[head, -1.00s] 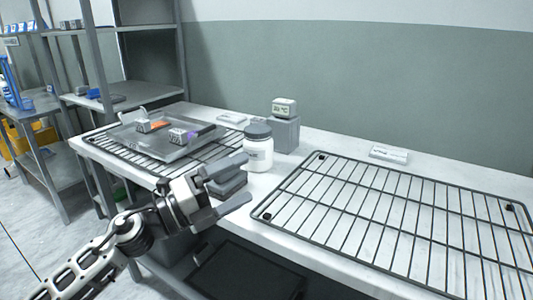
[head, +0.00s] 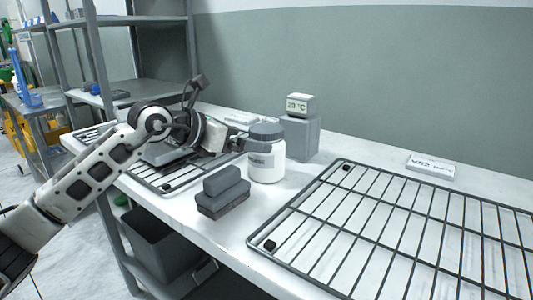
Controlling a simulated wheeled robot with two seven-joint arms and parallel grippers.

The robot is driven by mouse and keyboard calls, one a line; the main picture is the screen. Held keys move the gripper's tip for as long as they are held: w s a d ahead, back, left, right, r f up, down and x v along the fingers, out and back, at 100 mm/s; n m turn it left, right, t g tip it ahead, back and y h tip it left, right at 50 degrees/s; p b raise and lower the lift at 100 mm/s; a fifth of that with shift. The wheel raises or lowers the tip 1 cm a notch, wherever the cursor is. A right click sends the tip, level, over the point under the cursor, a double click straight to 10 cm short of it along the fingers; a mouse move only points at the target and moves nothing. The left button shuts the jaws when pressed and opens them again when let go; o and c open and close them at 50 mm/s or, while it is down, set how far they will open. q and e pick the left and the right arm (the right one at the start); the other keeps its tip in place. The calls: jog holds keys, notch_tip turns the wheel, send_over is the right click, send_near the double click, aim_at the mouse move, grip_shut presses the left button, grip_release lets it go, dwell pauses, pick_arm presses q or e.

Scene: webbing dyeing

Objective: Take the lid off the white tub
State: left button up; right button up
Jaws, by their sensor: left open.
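The white tub (head: 266,165) stands upright on the bench, with a dark label on its front. Its grey lid (head: 265,131) sits on top of it. My left gripper (head: 221,112) is open and empty, just left of the tub at about the height of its lid. One finger points up and the other reaches toward the tub; whether it touches the tub I cannot tell. My right gripper is out of view.
Two stacked dark grey blocks (head: 223,193) stand in front of the tub. A grey box with a temperature display (head: 300,105) on top stands behind it. A wire rack (head: 400,222) covers the right side; a small sign (head: 431,165) lies behind it. My arm partly hides the left rack.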

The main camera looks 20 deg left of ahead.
aim_at(266, 140)
pick_arm(q)
jog(key=x, duration=0.6)
jog(key=shift+w+d, duration=0.1)
jog(key=shift+d, duration=0.2)
jog(key=c, duration=1)
jog(key=shift+r, duration=0.1)
jog(key=c, duration=0.5)
jog(key=shift+o, duration=0.2)
